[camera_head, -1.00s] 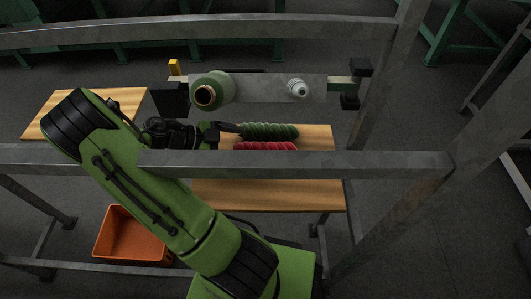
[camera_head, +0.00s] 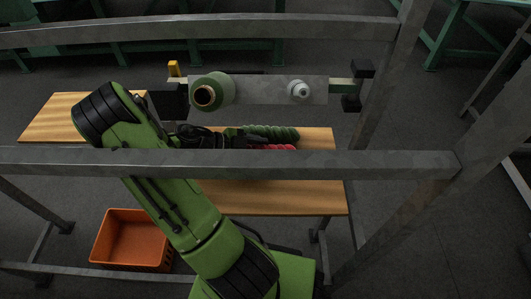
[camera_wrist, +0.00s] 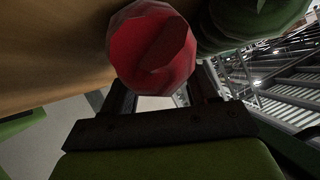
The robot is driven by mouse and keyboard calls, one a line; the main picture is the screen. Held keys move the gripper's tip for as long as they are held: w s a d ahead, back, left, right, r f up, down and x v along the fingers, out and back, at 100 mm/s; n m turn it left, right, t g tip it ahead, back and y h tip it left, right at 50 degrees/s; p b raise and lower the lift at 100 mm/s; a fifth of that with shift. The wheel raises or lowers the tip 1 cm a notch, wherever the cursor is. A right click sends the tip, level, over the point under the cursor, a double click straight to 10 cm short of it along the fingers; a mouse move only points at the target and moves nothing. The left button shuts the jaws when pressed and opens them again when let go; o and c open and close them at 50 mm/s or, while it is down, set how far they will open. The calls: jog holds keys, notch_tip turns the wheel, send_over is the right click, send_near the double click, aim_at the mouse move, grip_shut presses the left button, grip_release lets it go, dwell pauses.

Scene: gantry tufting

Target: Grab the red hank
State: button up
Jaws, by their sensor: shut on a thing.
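The red hank (camera_head: 281,147) lies on the wooden table (camera_head: 290,197), partly hidden behind the grey front rail and my arm. In the wrist view its round red end (camera_wrist: 151,48) sits between the two dark fingers of my gripper (camera_wrist: 160,92). My gripper (camera_head: 236,141) is shut on the red hank at its left end. A green hank (camera_head: 275,131) lies just behind the red one, and it also shows at the upper right of the wrist view (camera_wrist: 250,20).
A grey rail (camera_head: 300,164) crosses in front of the table. Above the hanks, a grey gantry plate (camera_head: 262,89) carries a green cone and a white cone. An orange bin (camera_head: 133,240) stands on the floor at lower left. The table's front right is clear.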

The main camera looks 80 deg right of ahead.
aim_at(258, 150)
jog(key=c, duration=0.3)
jog(key=shift+r, duration=0.25)
notch_tip(258, 150, up, 3)
jog(key=shift+r+p, duration=0.15)
jog(key=shift+p, duration=0.5)
jog(key=w+a, duration=0.2)
jog(key=w, duration=0.3)
jog(key=w+a+p, duration=0.1)
jog(key=w+a, duration=0.2)
jog(key=w, duration=0.2)
jog(key=w+a+p, duration=0.1)
jog(key=w+a, duration=0.2)
jog(key=w, duration=0.3)
jog(key=shift+w+a, duration=0.1)
jog(key=shift+a, duration=0.05)
